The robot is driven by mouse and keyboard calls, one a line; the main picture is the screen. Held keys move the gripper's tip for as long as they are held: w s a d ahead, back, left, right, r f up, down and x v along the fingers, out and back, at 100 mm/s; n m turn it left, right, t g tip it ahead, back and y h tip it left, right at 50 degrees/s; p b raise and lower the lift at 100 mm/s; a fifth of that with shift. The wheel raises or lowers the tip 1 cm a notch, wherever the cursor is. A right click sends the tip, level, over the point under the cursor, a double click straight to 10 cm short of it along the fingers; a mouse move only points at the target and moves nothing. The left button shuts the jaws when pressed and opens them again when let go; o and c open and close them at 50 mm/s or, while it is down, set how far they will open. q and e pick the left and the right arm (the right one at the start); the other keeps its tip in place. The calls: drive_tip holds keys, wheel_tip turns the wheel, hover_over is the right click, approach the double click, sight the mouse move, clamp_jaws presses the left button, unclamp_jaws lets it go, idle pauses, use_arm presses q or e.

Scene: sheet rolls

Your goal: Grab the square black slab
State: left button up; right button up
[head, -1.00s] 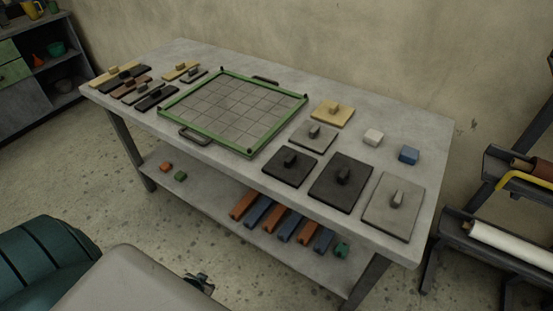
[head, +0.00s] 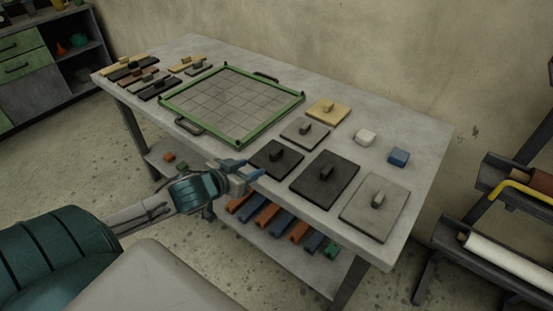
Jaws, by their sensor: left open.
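A square black slab (head: 266,164) with a dark knob on top lies near the front edge of the table, right of the green-framed grid tray. A larger dark slab (head: 318,190), also with a knob, lies just right of it. My left gripper (head: 246,169) is open and empty at the front edge of the table, just left of the smaller black slab and apart from its knob. My right gripper is out of view.
The green-framed grid tray (head: 242,142) lies mid-table. Grey slabs (head: 360,215) and a tan slab (head: 322,116) flank the dark ones. White (head: 365,137) and blue (head: 399,157) blocks sit right. Narrow slabs lie far left. A roll rack (head: 480,240) stands right.

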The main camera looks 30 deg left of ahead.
sight(274, 152)
use_arm(q)
drive_tip(key=x, duration=0.2)
drive_tip(key=r+b+x, duration=0.1)
drive_tip(key=x, duration=0.2)
drive_tip(key=shift+w, duration=0.2)
drive_tip(key=shift+w+f, duration=0.15)
drive_tip(key=shift+w, duration=0.8)
drive_tip(key=w, duration=0.1)
drive_tip(key=w+f, duration=0.1)
drive_tip(key=w, duration=0.1)
drive_tip(key=shift+w+d+h, duration=0.15)
drive_tip(key=shift+h, duration=0.15)
drive_tip(key=shift+w+f, duration=0.25)
drive_tip(key=shift+w, duration=0.1)
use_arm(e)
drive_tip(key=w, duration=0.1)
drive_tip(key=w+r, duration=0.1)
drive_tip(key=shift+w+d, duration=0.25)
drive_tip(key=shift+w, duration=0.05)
use_arm(q)
clamp_jaws()
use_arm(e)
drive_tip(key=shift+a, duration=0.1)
